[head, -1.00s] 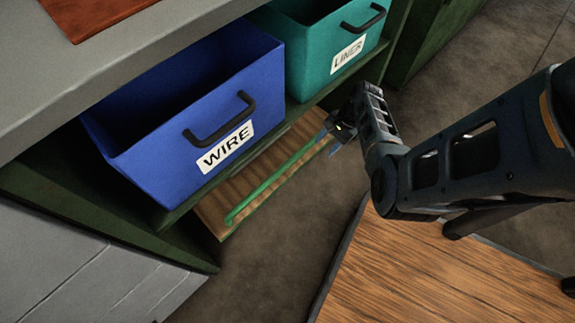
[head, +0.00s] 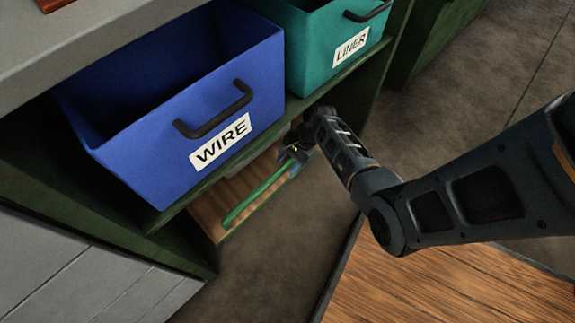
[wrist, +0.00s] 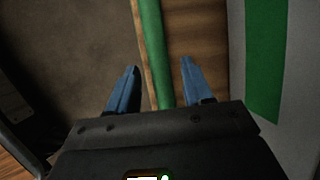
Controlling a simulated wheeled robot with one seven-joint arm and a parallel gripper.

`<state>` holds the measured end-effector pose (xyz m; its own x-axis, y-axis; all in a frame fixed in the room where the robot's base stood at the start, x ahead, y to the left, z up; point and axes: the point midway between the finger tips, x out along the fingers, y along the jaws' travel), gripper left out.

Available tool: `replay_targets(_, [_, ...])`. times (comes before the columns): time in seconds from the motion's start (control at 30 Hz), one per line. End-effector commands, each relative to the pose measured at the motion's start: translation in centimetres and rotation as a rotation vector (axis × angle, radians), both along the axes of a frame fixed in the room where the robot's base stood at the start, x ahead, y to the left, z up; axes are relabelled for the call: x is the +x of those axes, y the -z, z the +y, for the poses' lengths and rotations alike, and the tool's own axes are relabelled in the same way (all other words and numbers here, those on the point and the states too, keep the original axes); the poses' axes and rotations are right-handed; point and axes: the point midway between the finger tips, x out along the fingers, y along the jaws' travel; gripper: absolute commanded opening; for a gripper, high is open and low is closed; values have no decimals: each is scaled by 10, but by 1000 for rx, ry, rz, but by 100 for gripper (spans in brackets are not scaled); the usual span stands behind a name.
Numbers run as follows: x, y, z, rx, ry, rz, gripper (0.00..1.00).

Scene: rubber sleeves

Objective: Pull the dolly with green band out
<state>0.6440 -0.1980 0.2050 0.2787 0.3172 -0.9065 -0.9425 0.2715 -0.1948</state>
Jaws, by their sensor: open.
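A low wooden dolly (head: 207,211) sits under the bottom shelf, with a green bar (head: 248,201) along its front edge. In the wrist view, the green bar (wrist: 153,45) runs between the two blue fingers, beside the dolly's wooden deck (wrist: 196,35). A grey surface with a green band (wrist: 265,65) stands on the right side of the deck. My gripper (head: 291,160) is open at the right end of the bar in the head view. In the wrist view, my gripper (wrist: 160,68) has one finger on each side of the bar; contact cannot be told.
A blue WIRE bin (head: 165,160) and a teal LINER bin (head: 318,55) sit on the shelf directly above. A green cabinet (head: 430,35) stands at the back right. The floor (head: 290,245) in front of the dolly is clear. A wooden surface (head: 450,290) lies at lower right.

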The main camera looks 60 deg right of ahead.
Motion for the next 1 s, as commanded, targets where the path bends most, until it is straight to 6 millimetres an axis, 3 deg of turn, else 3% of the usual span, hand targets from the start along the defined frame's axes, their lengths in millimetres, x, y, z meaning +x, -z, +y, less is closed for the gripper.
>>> replay_targets(0.33, [1, 3, 1, 0, 0, 0, 51])
replay_targets(0.87, [1, 3, 1, 0, 0, 0, 1])
replay_targets(1.0, [1, 4, 1, 0, 0, 1, 0])
